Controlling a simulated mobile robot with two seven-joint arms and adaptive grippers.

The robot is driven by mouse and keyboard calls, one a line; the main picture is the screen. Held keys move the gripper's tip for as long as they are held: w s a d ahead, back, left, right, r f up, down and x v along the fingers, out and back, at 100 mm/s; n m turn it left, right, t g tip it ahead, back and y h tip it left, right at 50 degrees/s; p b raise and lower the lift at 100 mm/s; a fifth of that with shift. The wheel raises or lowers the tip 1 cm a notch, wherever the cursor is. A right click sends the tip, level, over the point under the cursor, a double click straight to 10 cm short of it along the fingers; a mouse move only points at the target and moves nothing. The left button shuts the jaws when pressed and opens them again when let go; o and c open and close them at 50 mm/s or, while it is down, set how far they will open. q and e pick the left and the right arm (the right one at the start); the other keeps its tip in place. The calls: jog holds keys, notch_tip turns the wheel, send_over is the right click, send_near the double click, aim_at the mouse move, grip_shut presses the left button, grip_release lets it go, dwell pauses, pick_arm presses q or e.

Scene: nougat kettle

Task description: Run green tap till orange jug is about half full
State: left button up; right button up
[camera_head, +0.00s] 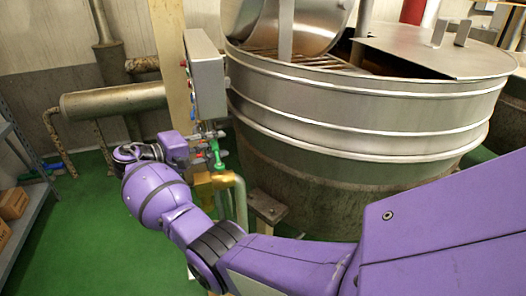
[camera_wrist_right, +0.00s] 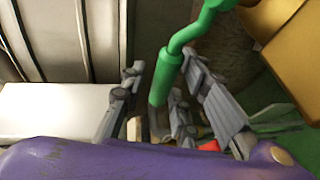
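The green tap handle (camera_head: 217,158) stands out beside the grey control box, near the big kettle's left side. In the right wrist view the green handle (camera_wrist_right: 165,78) lies between the spread grey fingers of my right gripper (camera_wrist_right: 165,72). The fingers look apart, with small gaps to the handle; contact is unclear. In the head view my right gripper (camera_head: 208,137) is small, just above and left of the handle. A brass-orange body (camera_head: 222,178) sits under the tap and shows large in the wrist view (camera_wrist_right: 285,35). I cannot identify an orange jug for sure. My left gripper is out of view.
The big steel kettle (camera_head: 360,115) fills the right. The grey control box (camera_head: 207,82) hangs on a post above the tap. A small stand (camera_head: 265,207) is beside the kettle's base. Shelves with boxes (camera_head: 14,203) stand at the left edge. Green floor at left is clear.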

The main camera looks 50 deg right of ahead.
jog(key=shift+a, duration=0.15)
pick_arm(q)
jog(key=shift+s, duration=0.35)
pick_arm(e)
jog(key=v, duration=1.1)
jog(key=shift+a, duration=0.4)
jog(key=shift+w, duration=0.15)
